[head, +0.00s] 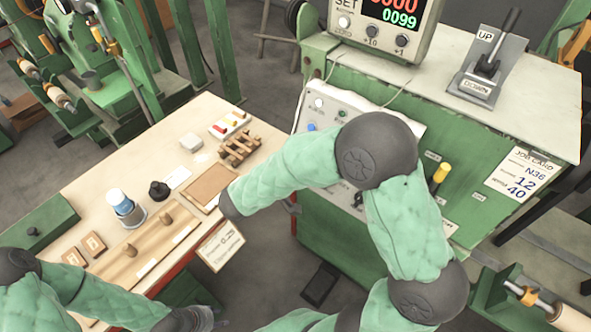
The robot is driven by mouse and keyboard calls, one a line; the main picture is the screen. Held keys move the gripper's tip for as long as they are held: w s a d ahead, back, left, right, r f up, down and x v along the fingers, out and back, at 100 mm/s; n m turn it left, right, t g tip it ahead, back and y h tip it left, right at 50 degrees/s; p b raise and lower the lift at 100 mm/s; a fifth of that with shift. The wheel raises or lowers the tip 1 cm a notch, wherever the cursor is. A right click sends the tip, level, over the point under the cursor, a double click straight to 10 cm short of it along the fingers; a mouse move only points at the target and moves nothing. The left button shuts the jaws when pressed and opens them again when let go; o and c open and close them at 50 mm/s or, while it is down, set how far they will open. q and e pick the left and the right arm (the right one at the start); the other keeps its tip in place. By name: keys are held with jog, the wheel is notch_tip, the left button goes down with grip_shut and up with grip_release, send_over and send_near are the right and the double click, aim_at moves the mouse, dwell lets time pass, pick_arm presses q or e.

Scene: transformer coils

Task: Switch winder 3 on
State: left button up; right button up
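A green machine (480,130) stands at the right; I cannot read a winder number on it. Its sloped white control panel (322,88) has a white button, a small green one and a blue knob (312,127); my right arm covers much of the panel. A counter box (385,45) on top shows red digits and green 0099. A grey lever plate marked UP and DOWN (476,86) has its dark handle tilted up. My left gripper (200,319) is at the bottom edge, partly cut off, its opening unclear. My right arm bends over the panel; its gripper does not show.
A wooden bench (95,205) at the left holds a blue-topped cup (121,203), a black knob-like piece (159,190), a wooden rack (239,148) and trays. A job card (523,174) hangs on the machine. A yellow-handled lever (441,173) stands beside my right arm.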

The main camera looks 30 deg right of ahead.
jog(key=shift+w+d+r, duration=0.15)
jog(key=shift+r, duration=0.25)
jog(key=o, duration=0.8)
jog(key=shift+f, duration=0.1)
jog(key=shift+f, duration=0.2)
jog(key=v, duration=1.2)
